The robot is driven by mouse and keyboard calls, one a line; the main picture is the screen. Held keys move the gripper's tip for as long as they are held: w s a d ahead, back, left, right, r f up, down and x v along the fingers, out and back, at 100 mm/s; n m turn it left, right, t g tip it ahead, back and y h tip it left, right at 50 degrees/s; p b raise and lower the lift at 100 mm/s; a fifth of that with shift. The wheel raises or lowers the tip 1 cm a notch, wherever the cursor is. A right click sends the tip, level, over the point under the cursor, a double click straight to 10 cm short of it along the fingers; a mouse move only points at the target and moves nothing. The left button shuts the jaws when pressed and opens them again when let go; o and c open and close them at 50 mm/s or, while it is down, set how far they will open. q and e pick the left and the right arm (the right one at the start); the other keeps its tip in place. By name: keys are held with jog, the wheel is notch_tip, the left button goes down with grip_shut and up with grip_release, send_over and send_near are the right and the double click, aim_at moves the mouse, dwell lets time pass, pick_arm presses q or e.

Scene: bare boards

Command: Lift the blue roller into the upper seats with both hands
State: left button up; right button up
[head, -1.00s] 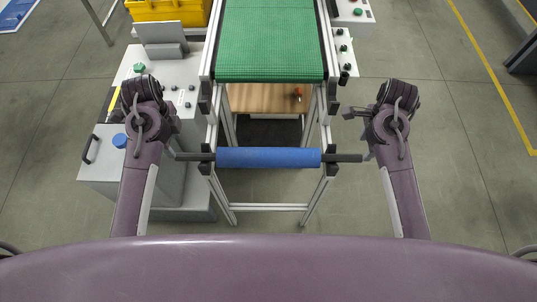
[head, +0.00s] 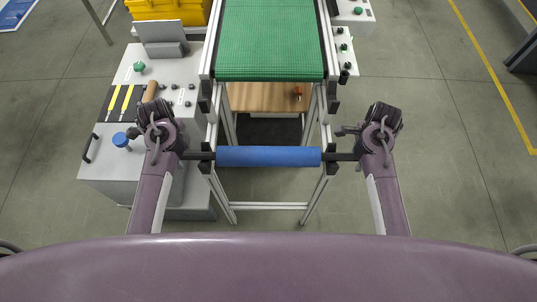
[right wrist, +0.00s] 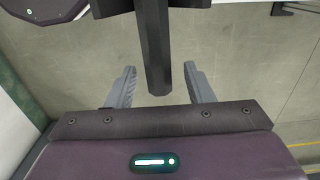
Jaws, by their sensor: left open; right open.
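The blue roller (head: 268,157) lies level across the frame in the lower black seats, its dark shaft ends sticking out on both sides. The upper seats look to be the black blocks at the conveyor's near end, left (head: 205,97) and right (head: 333,98). My left gripper (head: 189,155) is at the left shaft end; its fingers are mostly hidden by my wrist. My right gripper (head: 352,156) is at the right shaft end. In the right wrist view, its open fingers (right wrist: 160,75) stand either side of the dark shaft (right wrist: 152,45), with gaps on both sides.
The green conveyor belt (head: 268,40) runs away behind the roller on an aluminium frame (head: 270,206). A grey cabinet (head: 105,170) with a blue knob and controls stands close by my left arm. A yellow crate (head: 168,9) is behind it.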

pick_arm(q)
grip_shut()
pick_arm(e)
jog(key=c, duration=1)
grip_shut()
pick_arm(q)
jog(key=shift+r, duration=0.1)
pick_arm(e)
jog(key=shift+r, duration=0.1)
